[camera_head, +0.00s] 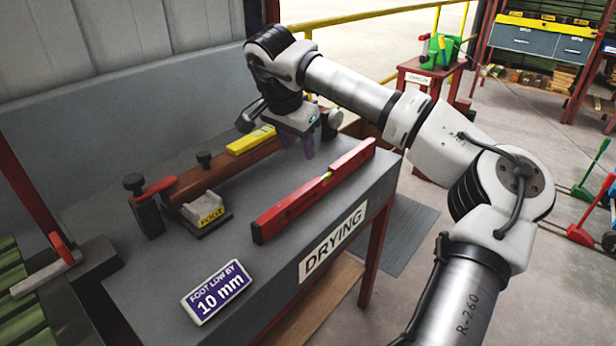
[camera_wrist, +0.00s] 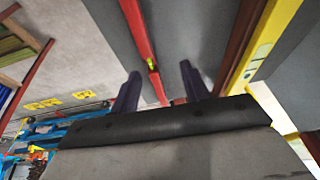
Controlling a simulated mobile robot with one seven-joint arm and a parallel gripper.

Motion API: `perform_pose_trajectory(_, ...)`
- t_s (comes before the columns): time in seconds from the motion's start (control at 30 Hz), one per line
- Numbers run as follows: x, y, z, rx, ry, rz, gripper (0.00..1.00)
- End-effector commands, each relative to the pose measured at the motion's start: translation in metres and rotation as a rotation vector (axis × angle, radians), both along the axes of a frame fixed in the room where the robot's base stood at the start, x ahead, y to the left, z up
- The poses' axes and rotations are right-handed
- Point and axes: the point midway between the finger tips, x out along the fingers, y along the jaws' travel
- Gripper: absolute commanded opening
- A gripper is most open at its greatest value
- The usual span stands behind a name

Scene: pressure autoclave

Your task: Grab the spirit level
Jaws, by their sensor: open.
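A long red spirit level (camera_head: 300,203) with a green vial near its middle lies along the front of the grey table marked DRYING. A yellow bar (camera_head: 250,141), perhaps another level, rests on a brown beam (camera_head: 218,170) behind it. My gripper (camera_head: 296,143) is open and empty, pointing down above the table, just behind the red level in the head view. In the wrist view the red level (camera_wrist: 138,28) and its green vial show between the two purple fingers (camera_wrist: 160,86), apart from them. The yellow bar (camera_wrist: 268,42) lies beyond the right finger.
A FOOT block (camera_head: 205,212) and a red-handled clamp (camera_head: 150,195) stand left of the red level. A "FOOT LOW BY 10 mm" sign (camera_head: 217,292) sits at the table's front left. Green rollers (camera_head: 18,290) are at far left. The table (camera_head: 165,262) is bare around the sign.

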Motion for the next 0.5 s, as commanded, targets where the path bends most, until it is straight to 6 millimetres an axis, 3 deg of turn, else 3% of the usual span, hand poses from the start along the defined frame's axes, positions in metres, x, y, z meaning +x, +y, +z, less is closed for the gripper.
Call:
perform_pose_trajectory(0.03,0.003,-0.016,0.004,-0.038,-0.008,-0.021,0.45)
perform_pose_trajectory(0.13,0.007,-0.032,0.003,-0.079,-0.012,-0.040,0.45)
perform_pose_trajectory(0.5,0.027,-0.048,-0.058,-0.080,-0.011,-0.039,0.45)
